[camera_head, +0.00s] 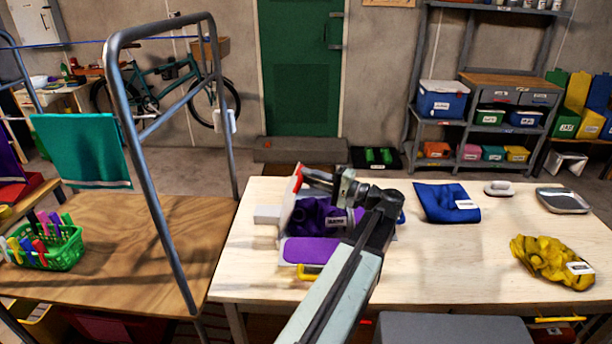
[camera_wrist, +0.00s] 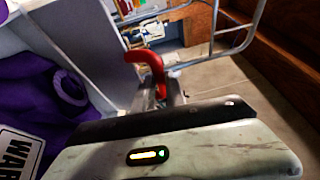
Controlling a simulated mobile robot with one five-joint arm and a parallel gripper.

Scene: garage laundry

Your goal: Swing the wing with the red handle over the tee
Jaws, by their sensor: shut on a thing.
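A folding board lies on the pale table, partly hidden by my arm. Its wing with the red handle (camera_head: 289,205) stands raised at the left side of the board, tilted up off the table. The red handle (camera_head: 297,177) is at its upper edge and also shows in the wrist view (camera_wrist: 148,62). My gripper (camera_head: 306,178) is shut on the red handle. The dark purple tee (camera_head: 314,216) lies on the board, right of the raised wing; its label shows. The tee also fills the left of the wrist view (camera_wrist: 40,95).
The board's front has a purple flap (camera_head: 310,250) and a yellow handle (camera_head: 308,272). A folded blue cloth (camera_head: 440,203), a crumpled yellow garment (camera_head: 548,262) and a grey scale (camera_head: 562,201) lie to the right on the table (camera_head: 470,285). A metal rail (camera_head: 160,190) stands left.

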